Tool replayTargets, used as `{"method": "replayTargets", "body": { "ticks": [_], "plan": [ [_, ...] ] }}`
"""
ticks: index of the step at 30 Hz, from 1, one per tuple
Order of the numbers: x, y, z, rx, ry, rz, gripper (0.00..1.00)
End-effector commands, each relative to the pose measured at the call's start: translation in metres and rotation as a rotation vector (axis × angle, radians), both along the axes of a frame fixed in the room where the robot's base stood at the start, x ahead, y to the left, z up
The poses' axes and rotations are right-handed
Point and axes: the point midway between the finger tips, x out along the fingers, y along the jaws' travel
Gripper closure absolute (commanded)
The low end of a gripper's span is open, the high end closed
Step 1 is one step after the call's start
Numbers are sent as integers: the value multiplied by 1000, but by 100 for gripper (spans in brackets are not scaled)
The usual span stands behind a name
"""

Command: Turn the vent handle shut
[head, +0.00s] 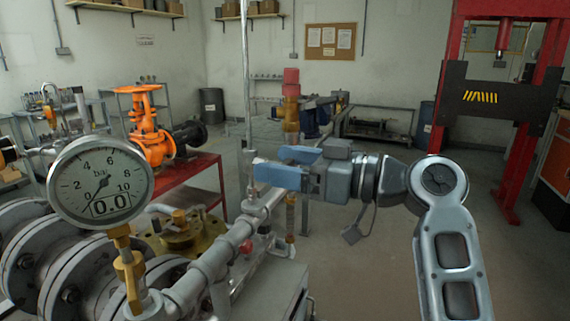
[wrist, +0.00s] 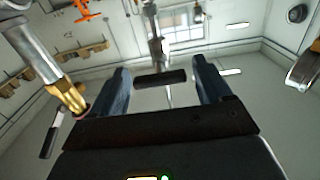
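My gripper (head: 268,168) is in the middle of the head view, its blue fingers pointing left at a thin upright metal pipe (head: 246,95). The wrist view shows my gripper (wrist: 163,82) with two dark blue fingers spread apart. A short black bar-shaped handle (wrist: 160,78), probably the vent handle, lies crosswise between them, in front of a metal fitting (wrist: 157,42). Gaps show at both ends of the bar, so the fingers do not seem to touch it. In the head view I cannot make out this handle near the fingers.
A pressure gauge (head: 100,183) reading 0.0 stands at left above the flanged pipework (head: 75,262). A brass fitting with a red cap (head: 290,82) rises behind my gripper. Another black handle (wrist: 49,142) hangs by a brass fitting (wrist: 66,95). Open floor lies to the right.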

Motion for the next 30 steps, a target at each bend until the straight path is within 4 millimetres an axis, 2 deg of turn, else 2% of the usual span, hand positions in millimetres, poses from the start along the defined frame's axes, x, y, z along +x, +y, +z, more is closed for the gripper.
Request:
{"method": "replayTargets", "body": {
  "ticks": [10,21,25,30],
  "plan": [
    [-1,-5,-2,-1,0,-1,19],
    [-20,-58,-2,-1,-1,-3,19],
    [-25,-69,-2,-1,-1,-1,19],
    [-27,-74,-1,-1,0,0,19]
  ]
}}
